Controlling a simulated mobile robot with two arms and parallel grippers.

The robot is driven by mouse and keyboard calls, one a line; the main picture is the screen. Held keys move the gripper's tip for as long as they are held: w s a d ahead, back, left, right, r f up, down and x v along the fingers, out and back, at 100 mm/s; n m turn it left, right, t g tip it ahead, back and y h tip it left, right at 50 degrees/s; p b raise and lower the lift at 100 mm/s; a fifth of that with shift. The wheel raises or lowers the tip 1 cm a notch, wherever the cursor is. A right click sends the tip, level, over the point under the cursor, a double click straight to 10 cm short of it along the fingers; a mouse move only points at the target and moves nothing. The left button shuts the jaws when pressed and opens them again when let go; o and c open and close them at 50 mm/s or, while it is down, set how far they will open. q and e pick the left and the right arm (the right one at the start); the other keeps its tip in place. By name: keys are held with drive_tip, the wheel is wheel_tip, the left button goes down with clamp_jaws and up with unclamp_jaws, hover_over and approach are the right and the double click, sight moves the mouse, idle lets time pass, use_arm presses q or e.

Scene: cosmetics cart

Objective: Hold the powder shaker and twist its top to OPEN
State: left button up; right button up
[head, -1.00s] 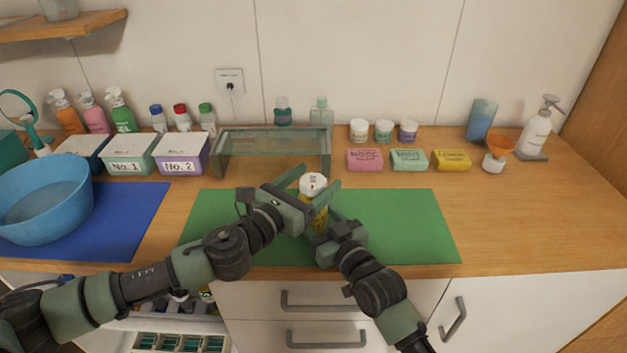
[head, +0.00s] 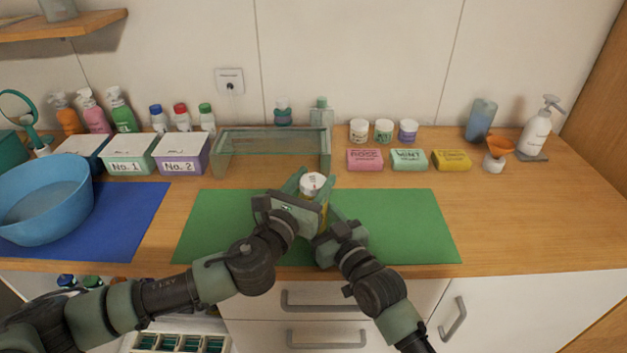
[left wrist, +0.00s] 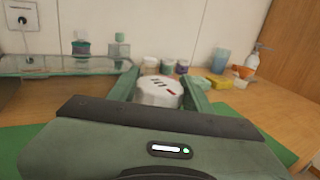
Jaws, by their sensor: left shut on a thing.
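The powder shaker stands upright over the green mat (head: 405,225), with a white top (head: 312,183) and a yellow body (head: 325,222). My left gripper (head: 311,186) is shut on the white top, one finger on each side. The left wrist view also shows the white top (left wrist: 158,92) between the fingers, with dark marks and a small red mark on it. My right gripper (head: 323,223) is low at the yellow body, coming from the front right. Its fingertips are mostly hidden, so its grip is unclear. The top looks seated on the body.
A glass-topped stand (head: 270,150) is just behind on the left. Soap bars (head: 409,160) and small jars (head: 384,131) are behind on the right. A blue basin (head: 45,205) is at far left. The mat's right part is clear.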

use_arm(q)
drive_tip(key=n+t+y, duration=0.1)
drive_tip(key=n+y, duration=0.2)
drive_tip(key=y, duration=0.2)
drive_tip(key=shift+d, duration=0.1)
drive_tip(key=shift+a+n+y, duration=0.2)
drive_tip(key=shift+n+y, duration=1.5)
drive_tip(key=shift+y, duration=0.7)
drive_tip(key=o, duration=1.4)
drive_tip(key=shift+s+d, duration=0.1)
drive_tip(key=shift+s, duration=0.25)
drive_tip(key=s, duration=0.3)
drive_tip(key=s+d, duration=0.1)
drive_tip(key=s, duration=0.7)
drive_tip(key=shift+s+d, duration=0.1)
drive_tip(key=shift+d, duration=0.15)
